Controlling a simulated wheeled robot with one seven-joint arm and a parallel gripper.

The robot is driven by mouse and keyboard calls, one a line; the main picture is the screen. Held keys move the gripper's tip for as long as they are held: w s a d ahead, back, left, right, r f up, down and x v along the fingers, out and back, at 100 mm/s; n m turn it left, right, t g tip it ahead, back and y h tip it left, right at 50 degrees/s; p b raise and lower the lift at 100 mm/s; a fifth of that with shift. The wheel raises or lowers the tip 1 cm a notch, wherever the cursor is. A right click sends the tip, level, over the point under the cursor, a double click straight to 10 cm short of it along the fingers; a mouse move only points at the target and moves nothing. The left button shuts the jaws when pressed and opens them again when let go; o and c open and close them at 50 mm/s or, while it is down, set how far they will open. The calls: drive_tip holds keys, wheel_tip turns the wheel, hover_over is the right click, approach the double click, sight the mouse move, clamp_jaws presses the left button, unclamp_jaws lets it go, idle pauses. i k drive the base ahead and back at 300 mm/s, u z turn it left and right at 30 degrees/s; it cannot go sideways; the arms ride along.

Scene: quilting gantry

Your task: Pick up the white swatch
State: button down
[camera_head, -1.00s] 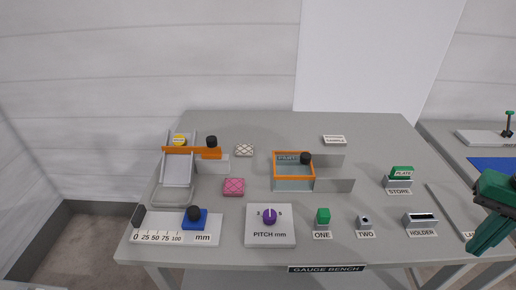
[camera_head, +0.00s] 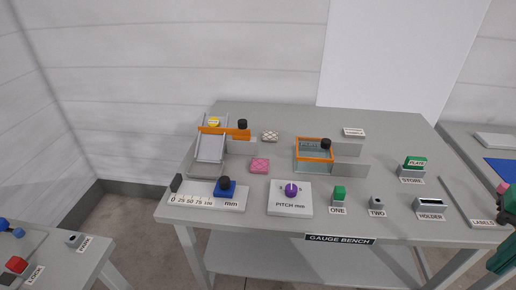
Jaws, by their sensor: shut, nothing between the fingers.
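The white swatch (camera_head: 270,136) is a small white pad with dark crossed lines. It lies flat on the grey bench top (camera_head: 285,119), behind a pink quilted swatch (camera_head: 259,166) and right of the ramp fixture. My green gripper (camera_head: 507,208) is at the far right edge of the view, partly cut off. It is shut and empty, well apart from the white swatch, beyond the bench's right side.
An orange-barred ramp (camera_head: 211,146) stands left of the swatch; an orange-rimmed clear box (camera_head: 314,158) stands right. A blue slider gauge (camera_head: 225,188), pitch dial (camera_head: 291,192) and holder (camera_head: 430,205) line the front. Another table (camera_head: 60,260) is at lower left.

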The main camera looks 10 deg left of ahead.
sight(267, 137)
drive_tip(key=k, duration=0.4)
drive_tip(key=u, duration=0.55)
drive_tip(key=i, duration=1)
drive_tip(key=u, duration=0.05)
drive_tip(key=k, duration=0.5)
drive_tip(key=u, duration=0.45)
drive_tip(key=i, duration=0.65)
drive_tip(key=z, duration=0.1)
